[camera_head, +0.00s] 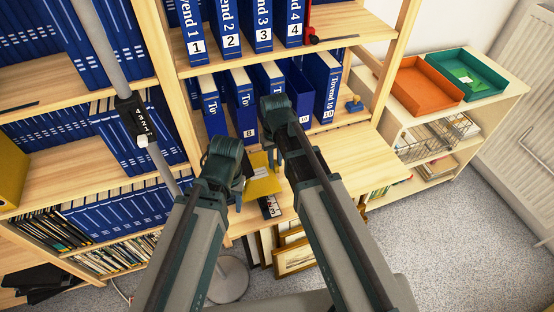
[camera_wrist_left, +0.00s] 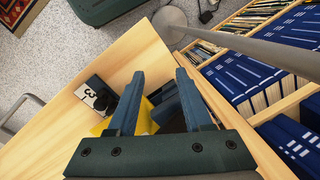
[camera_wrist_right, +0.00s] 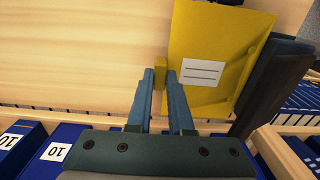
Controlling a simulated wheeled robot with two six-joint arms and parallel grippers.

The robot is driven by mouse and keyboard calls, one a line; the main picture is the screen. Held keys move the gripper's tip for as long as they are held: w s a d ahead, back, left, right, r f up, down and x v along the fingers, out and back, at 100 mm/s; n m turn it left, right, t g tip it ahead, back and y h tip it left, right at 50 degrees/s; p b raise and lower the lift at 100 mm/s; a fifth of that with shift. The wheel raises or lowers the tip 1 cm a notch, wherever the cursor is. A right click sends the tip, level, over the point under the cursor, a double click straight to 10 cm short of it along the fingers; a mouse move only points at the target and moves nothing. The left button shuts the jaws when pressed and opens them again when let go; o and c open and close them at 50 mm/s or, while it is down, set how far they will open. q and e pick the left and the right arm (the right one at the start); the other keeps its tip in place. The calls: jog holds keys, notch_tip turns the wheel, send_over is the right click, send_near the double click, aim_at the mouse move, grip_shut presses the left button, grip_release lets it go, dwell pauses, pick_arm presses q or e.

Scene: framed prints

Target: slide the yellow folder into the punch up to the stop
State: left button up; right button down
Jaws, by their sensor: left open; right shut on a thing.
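The yellow folder (camera_head: 263,184) lies on the light wooden desk board, partly hidden by my grippers in the head view. In the right wrist view the folder (camera_wrist_right: 205,50) shows a white lined label. My right gripper (camera_head: 273,158) is shut on a small yellow tab at the folder's edge, seen between its fingertips in the right wrist view (camera_wrist_right: 160,74). A black block with a white "C3" label, seemingly the punch (camera_wrist_left: 94,97), sits by the folder's far edge; I cannot tell how deep the folder sits in it. My left gripper (camera_wrist_left: 160,75) is open and empty above the folder's side.
Blue binders (camera_head: 240,105) stand on the shelf behind the board. A grey pole (camera_wrist_left: 240,44) rises beside the board's left edge. Framed prints (camera_head: 293,257) lean below it. Orange (camera_head: 428,84) and green trays stand on a side cabinet. The board's right part (camera_head: 350,165) is clear.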

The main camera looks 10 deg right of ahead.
jog(key=shift+s+a, duration=0.2)
jog(key=shift+a, duration=0.8)
jog(key=c, duration=0.7)
grip_release()
jog(key=shift+c, duration=0.2)
pick_arm(q)
notch_tip(320, 180, up, 7)
jog(key=p, duration=0.7)
pick_arm(e)
notch_tip(320, 180, up, 7)
jog(key=s+a+n+h, duration=0.1)
jog(key=s, duration=1.2)
jog(key=shift+n, duration=0.3)
